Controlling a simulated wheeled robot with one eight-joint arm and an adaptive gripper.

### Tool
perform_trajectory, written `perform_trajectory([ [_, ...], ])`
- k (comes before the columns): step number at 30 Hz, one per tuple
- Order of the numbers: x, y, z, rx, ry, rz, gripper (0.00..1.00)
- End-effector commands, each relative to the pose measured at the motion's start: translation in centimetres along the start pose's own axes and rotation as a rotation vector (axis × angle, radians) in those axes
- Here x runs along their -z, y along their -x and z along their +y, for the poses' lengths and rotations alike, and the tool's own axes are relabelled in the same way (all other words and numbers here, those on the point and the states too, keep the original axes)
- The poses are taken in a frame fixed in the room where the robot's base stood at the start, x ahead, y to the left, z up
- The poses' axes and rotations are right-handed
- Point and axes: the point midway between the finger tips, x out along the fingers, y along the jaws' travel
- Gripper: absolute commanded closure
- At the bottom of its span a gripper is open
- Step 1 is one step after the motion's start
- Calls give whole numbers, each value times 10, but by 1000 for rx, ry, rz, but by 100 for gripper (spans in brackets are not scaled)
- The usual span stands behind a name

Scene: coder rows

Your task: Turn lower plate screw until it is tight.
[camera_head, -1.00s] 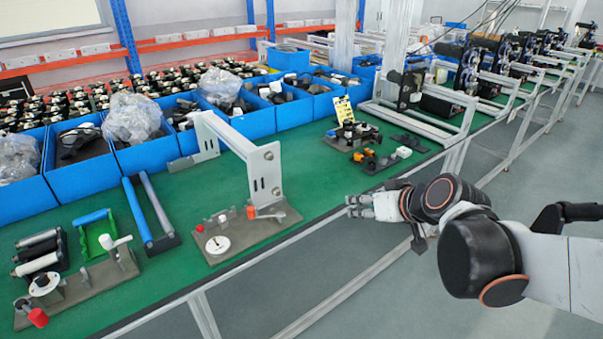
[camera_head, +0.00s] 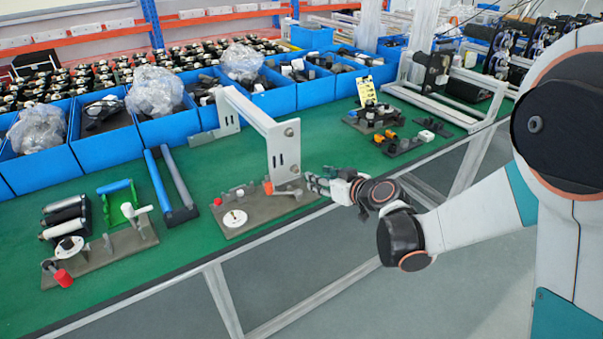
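The upright silver plate (camera_head: 277,155) stands at the near end of a grey frame bar, on a flat brown base plate (camera_head: 249,219). An upper screw (camera_head: 289,132) and a lower screw (camera_head: 296,169) show on its right part. My gripper (camera_head: 309,180) is just right of the plate's lower edge, a little below and right of the lower screw. It looks close, but I cannot tell whether it touches. The fingers are small and overlap in this view, so their opening is unclear. I see nothing clearly held.
A white disc (camera_head: 235,218) and an orange-red handle part (camera_head: 267,187) sit on the base plate. Blue bins (camera_head: 170,137) line the back of the green bench (camera_head: 221,255). A small fixture (camera_head: 374,119) stands right. The floor before the bench is clear.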

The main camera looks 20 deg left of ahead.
Motion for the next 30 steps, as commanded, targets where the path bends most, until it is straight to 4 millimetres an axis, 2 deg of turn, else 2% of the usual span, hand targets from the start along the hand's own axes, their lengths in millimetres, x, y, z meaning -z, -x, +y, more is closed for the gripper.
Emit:
perform_trajectory([
  [9, -3, -64, -1, 2, 1, -1, 62],
  [15, -2, -97, 0, 1, 0, -1, 62],
  [21, -1, -114, 0, 0, 1, -1, 62],
  [30, 0, -117, 0, 0, 0, -1, 62],
])
